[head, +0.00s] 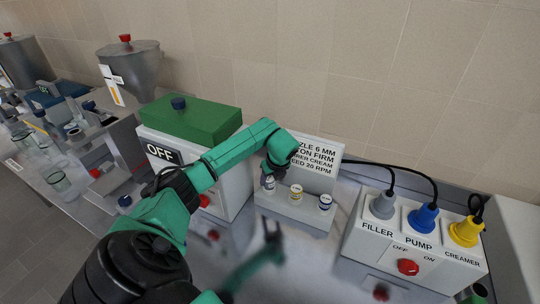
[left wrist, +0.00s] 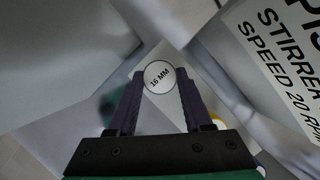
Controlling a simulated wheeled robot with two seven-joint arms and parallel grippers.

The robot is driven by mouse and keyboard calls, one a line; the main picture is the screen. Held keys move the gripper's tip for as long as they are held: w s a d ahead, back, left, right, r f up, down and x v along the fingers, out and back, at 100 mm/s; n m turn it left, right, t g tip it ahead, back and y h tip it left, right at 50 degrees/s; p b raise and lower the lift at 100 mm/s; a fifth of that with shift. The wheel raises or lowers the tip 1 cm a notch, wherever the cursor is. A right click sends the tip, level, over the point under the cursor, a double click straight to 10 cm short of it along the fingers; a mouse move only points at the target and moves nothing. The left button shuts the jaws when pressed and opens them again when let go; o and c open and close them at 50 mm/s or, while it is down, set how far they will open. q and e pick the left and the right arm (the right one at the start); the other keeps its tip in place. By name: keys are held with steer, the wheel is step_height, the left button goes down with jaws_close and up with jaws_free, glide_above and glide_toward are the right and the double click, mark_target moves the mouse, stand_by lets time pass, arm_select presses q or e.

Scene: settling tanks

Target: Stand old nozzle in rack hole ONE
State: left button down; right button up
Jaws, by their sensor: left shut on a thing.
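My left gripper (head: 272,172) reaches down to the left end of the small white rack (head: 290,216), below the sign. In the left wrist view its two fingers (left wrist: 158,100) are shut on a round white-topped nozzle marked 16 MM (left wrist: 159,77). In the head view this nozzle (head: 269,184) shows at the rack's left place; I cannot tell whether it is fully seated in a hole. A yellow-banded nozzle (head: 296,195) stands in the middle and a blue-banded one (head: 325,202) at the right. Hole labels are not readable. My right gripper is not in view.
A sign board (head: 318,160) stands right behind the rack. A white machine with a green lid (head: 190,118) and an OFF label is close on the left. A control box (head: 410,252) with filler, pump and creamer plugs stands on the right. Metal counter lies in front.

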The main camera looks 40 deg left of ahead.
arm_select(q)
steer(key=shift+f, duration=0.15)
steer(key=shift+c, duration=1.6)
jaws_free()
steer(key=shift+w, duration=0.1)
steer(key=shift+r, duration=0.3)
steer(key=shift+d+r+b, duration=0.1)
steer(key=shift+r+b, duration=0.1)
steer(key=shift+b, duration=0.1)
steer(key=b+v, duration=0.3)
steer(key=v, duration=0.8)
steer(key=shift+r+b, duration=0.15)
steer(key=shift+b, duration=0.25)
